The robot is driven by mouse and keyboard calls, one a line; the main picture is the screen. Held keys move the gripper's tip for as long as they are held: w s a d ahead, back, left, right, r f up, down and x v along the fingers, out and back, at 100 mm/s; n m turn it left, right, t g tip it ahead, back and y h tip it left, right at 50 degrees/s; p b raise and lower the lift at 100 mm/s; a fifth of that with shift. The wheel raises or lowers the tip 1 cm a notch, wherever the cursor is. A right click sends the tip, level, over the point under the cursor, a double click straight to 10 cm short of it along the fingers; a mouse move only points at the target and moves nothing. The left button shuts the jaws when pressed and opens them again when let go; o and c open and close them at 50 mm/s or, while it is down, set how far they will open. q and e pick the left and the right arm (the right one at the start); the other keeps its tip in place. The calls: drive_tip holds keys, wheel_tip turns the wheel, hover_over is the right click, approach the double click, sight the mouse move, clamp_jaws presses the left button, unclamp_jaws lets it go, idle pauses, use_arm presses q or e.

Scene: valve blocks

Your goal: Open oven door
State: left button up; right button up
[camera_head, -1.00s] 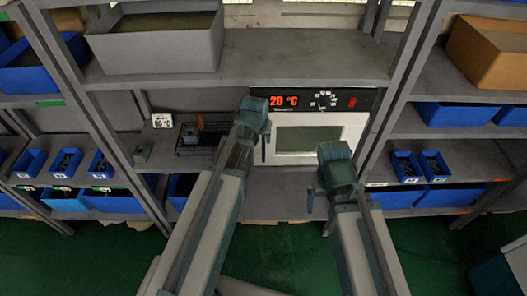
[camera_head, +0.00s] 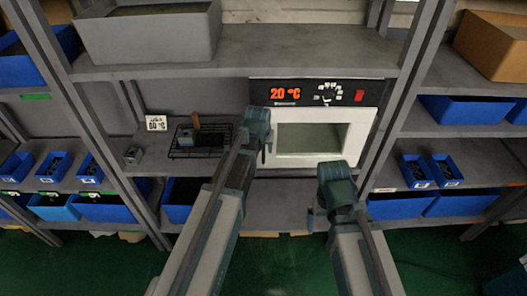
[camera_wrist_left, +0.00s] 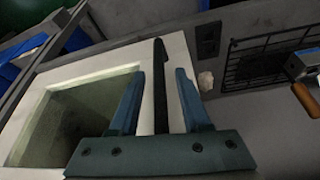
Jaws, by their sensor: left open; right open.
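The oven (camera_head: 368,118) stands on the middle shelf, with a black panel reading 20 °C and a white-framed door (camera_head: 350,157) with a window. The door looks shut. In the left wrist view the door (camera_wrist_left: 60,75) shows with a black upright handle (camera_wrist_left: 160,85) at its edge. My left gripper (camera_head: 260,130) is at the door's left side. In the left wrist view its blue fingers (camera_wrist_left: 158,100) are open, one on each side of the handle, with gaps visible. My right gripper (camera_head: 322,200) is open, low in front of the oven, apart from it.
Left of the oven are a black wire rack (camera_head: 196,145) with a wooden-handled item, a small label sign (camera_head: 157,123) and a small metal block (camera_head: 132,156). Shelf posts (camera_head: 392,115) flank the oven. Blue bins (camera_head: 455,112) fill the side shelves.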

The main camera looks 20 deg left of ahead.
use_arm(q)
clamp_jaws()
idle(1.4)
